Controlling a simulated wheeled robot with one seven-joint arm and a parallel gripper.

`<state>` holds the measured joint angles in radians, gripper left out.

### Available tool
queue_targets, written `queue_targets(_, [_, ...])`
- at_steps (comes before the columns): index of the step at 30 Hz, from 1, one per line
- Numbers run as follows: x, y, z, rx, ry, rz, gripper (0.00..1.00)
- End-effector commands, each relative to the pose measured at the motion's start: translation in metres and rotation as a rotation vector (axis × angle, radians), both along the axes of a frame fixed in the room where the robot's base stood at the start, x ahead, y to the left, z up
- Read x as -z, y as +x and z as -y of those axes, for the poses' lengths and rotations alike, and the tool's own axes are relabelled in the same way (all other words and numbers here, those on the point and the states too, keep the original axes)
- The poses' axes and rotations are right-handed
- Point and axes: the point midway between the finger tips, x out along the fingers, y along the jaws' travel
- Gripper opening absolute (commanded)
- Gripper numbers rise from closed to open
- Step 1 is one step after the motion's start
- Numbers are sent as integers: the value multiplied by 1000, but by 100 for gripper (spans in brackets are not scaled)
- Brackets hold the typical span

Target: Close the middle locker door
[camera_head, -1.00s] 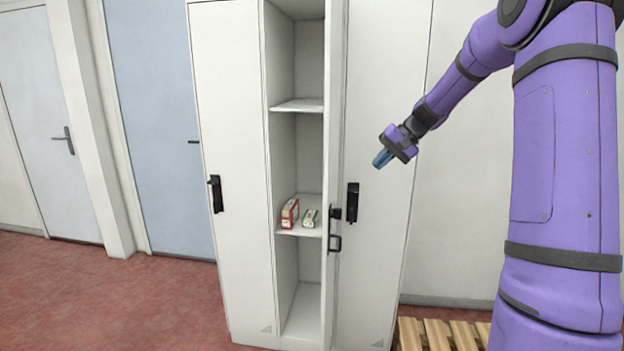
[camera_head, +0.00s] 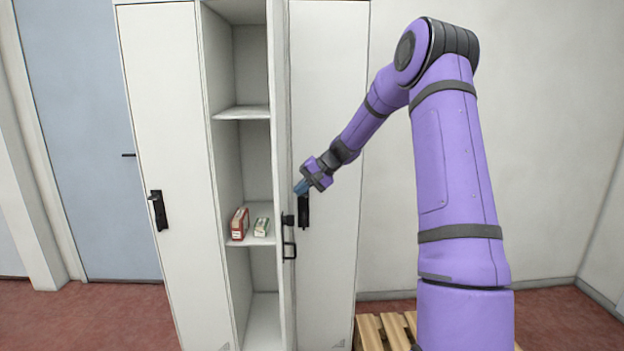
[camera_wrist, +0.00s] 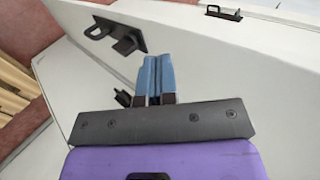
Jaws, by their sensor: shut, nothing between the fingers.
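The middle locker door (camera_head: 280,120) stands open, swung outward and seen nearly edge-on in the head view. Its black handle (camera_head: 289,250) is at the door's edge. The middle compartment behind it is exposed. My gripper (camera_head: 300,187) is shut and empty, its blue fingertips just right of the open door and above the right locker's black handle (camera_head: 305,211). Whether the fingers touch the door cannot be told. In the wrist view the shut fingers (camera_wrist: 158,76) point toward white panels with black handle fittings; which door each belongs to is unclear.
A red-and-white box (camera_head: 240,224) and a green-and-white box (camera_head: 261,227) sit on a middle shelf (camera_head: 250,241). The left locker door (camera_head: 165,100) is closed. A wooden pallet (camera_head: 370,335) lies on the floor at lower right, by my arm.

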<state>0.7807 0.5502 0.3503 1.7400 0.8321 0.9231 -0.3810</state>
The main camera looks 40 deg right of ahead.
Motion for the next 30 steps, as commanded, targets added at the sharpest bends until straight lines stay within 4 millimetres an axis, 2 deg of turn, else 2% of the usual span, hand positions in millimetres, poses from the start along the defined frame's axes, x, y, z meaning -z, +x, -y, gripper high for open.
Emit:
queue_targets(3, [0, 11, -15, -2, 0, 1, 0])
queue_targets(9, [0, 22, -29, -1, 0, -1, 0])
queue_targets(24, [0, 25, -33, 3, 0, 0, 0])
queue_targets(30, [-1, 31, -45, 43, 0, 0, 0])
